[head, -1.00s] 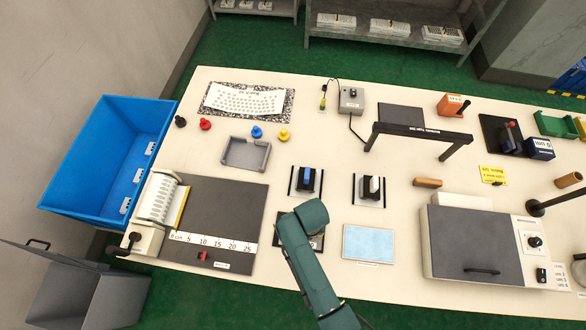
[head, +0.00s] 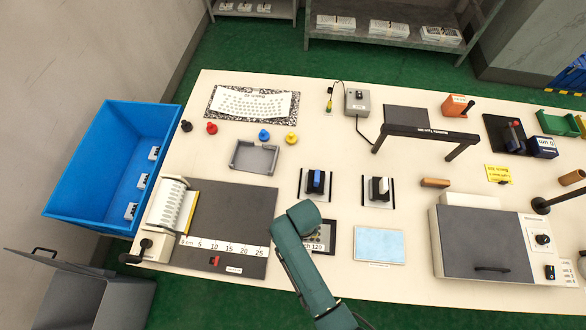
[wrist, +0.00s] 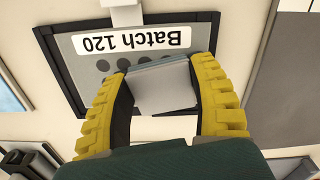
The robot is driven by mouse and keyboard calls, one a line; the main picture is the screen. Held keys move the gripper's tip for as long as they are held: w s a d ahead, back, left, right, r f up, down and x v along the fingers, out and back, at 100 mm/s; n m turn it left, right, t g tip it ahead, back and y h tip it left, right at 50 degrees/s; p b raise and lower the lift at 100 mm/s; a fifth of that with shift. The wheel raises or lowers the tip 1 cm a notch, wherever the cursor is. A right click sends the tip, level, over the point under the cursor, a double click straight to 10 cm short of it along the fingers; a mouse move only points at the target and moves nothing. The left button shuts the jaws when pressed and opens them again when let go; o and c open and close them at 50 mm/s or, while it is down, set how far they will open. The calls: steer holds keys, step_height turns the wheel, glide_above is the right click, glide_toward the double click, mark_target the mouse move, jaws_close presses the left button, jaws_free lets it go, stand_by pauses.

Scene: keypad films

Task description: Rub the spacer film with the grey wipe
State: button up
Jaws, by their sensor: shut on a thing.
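My gripper (wrist: 160,75) is shut on a pale grey block-like thing (wrist: 165,92), seemingly the grey wipe, with a blue-grey upper edge. Below it is a grey film (wrist: 75,75) with a row of dark round spots and a white "Batch 120" label, inside a dark frame. I take it for the spacer film; no label says so. The held thing covers part of its middle; whether they touch, I cannot tell. In the head view my arm hides the gripper and part of the film (head: 320,236).
A pale blue pad (head: 379,245) lies right of the film. Two dark blocks, one blue-topped (head: 316,181) and one grey-topped (head: 380,188), stand behind. A dark board with a ruler (head: 228,220) is left. A large grey-lidded machine (head: 485,245) stands right.

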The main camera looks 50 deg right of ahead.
steer(key=shift+w+a, duration=0.3)
steer(key=shift+w, duration=0.05)
steer(key=r+p, duration=0.2)
steer(key=r, duration=0.1)
steer(key=shift+w+a, duration=0.15)
steer(key=shift+w, duration=0.05)
steer(key=shift+s+r+p, duration=0.15)
steer(key=shift+r+p, duration=0.05)
steer(key=shift+p, duration=0.2)
step_height(320, 180, up, 5)
steer(key=p, duration=0.5)
